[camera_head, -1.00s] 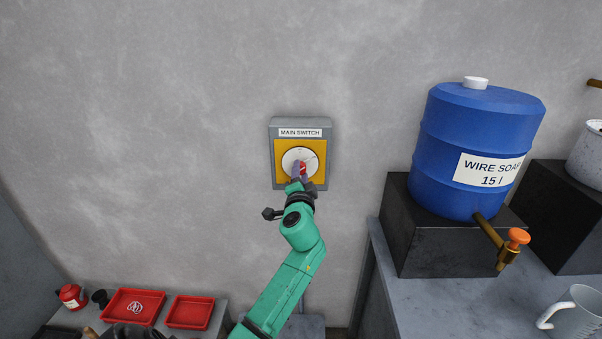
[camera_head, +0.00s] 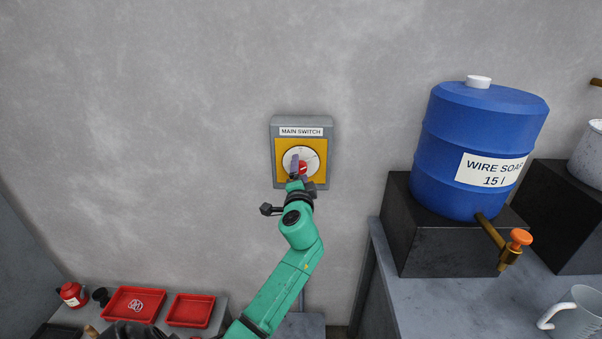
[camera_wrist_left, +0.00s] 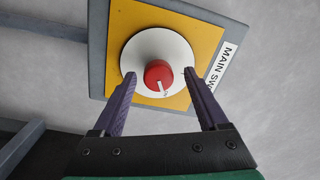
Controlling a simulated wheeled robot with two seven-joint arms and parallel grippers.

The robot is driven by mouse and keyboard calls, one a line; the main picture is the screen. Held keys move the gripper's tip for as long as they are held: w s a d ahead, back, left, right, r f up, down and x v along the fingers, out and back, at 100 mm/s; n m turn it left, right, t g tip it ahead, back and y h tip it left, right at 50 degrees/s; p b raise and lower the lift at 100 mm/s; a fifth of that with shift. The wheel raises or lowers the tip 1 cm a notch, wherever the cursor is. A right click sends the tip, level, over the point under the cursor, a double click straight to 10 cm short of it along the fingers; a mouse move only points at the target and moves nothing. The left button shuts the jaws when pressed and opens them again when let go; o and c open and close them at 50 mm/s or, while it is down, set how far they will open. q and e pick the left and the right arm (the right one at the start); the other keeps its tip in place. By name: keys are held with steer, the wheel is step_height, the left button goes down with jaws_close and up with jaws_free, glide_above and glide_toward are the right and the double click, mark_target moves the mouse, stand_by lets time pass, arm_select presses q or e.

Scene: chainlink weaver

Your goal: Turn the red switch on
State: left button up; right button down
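The red switch (camera_wrist_left: 159,75) is a round knob with a white pointer mark on a white dial (camera_wrist_left: 140,45). The dial sits on a yellow plate in a grey wall box labelled MAIN SWITCH (camera_head: 301,132). In the head view the red switch (camera_head: 303,168) is partly hidden by my left gripper (camera_head: 297,165). In the left wrist view my left gripper (camera_wrist_left: 157,92) is open, its two purple fingers spread wide to either side and the knob apart from both. My right gripper is not in view.
A blue barrel (camera_head: 475,145) labelled WIRE SOAP stands on a black block at right, with an orange-handled tap (camera_head: 520,238). Red trays (camera_head: 135,305) lie at lower left. The wall around the box is clear.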

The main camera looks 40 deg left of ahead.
arm_select(q)
steer(key=shift+s+d+f, duration=0.1)
steer(key=shift+s+d, duration=0.05)
steer(key=shift+d, duration=0.1)
steer(key=b+v, duration=0.4)
steer(key=v, duration=1)
steer(key=shift+a, duration=0.2)
steer(key=shift+s, duration=0.1)
